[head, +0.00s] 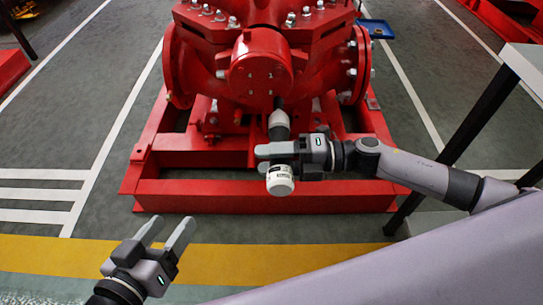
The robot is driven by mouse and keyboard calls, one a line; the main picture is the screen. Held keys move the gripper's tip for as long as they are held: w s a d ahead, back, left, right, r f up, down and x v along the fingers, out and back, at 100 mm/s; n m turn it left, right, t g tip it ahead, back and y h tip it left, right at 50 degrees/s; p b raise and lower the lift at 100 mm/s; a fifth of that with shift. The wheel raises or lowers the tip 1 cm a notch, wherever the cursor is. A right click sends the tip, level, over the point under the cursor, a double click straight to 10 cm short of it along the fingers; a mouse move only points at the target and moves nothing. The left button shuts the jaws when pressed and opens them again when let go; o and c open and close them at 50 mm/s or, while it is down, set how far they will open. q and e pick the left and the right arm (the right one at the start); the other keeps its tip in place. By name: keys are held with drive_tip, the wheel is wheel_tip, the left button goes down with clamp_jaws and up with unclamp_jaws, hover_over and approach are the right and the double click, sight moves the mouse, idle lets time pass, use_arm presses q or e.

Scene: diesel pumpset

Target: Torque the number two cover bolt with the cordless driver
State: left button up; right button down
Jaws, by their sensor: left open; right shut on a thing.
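The red pump (320,75) stands on its red frame. Its round red cover (261,68) faces me, with several small bolts on its face; I cannot tell which is number two. My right gripper (268,158) is shut on the cordless driver (280,181), which has a white lower end and a grey and black upper part. The driver's dark tip points up to just below the cover; whether it touches anything is unclear. The fingers hide part of the driver's middle. My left gripper (168,234) is open and empty, low at the left, over the floor short of the frame.
The red base frame (257,197) spans the middle, with a raised front beam below the driver. A table with dark legs (468,117) stands at the right. A blue tray (378,29) lies behind the pump.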

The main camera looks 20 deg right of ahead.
drive_tip(key=shift+w+d+r, duration=0.1)
drive_tip(key=shift+w+r, duration=0.05)
drive_tip(key=shift+w, duration=0.25)
idle(0.4)
drive_tip(key=shift+w+r, duration=0.1)
idle(0.8)
